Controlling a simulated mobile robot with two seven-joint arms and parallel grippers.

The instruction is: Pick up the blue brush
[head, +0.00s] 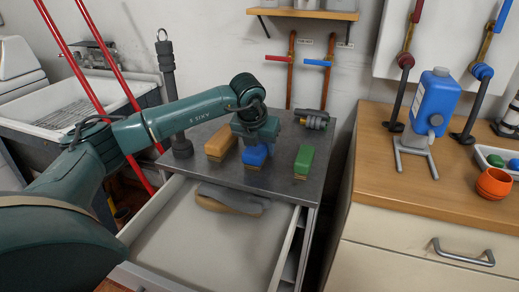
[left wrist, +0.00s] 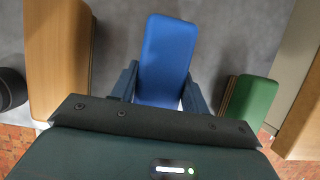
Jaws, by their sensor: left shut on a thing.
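The blue brush (head: 255,155) stands on the grey metal top of the cabinet, between a wooden brush and a green brush. My left gripper (head: 256,140) reaches down over it from the left arm and is shut on it. In the left wrist view the blue brush (left wrist: 168,55) lies between the two fingers (left wrist: 160,90). The gripper hides its upper part in the head view. I cannot tell whether its base is clear of the metal top. My right gripper is not in view.
The wooden brush (head: 221,142) is close on the left and the green brush (head: 304,161) on the right. A wooden counter (head: 400,165) is at right.

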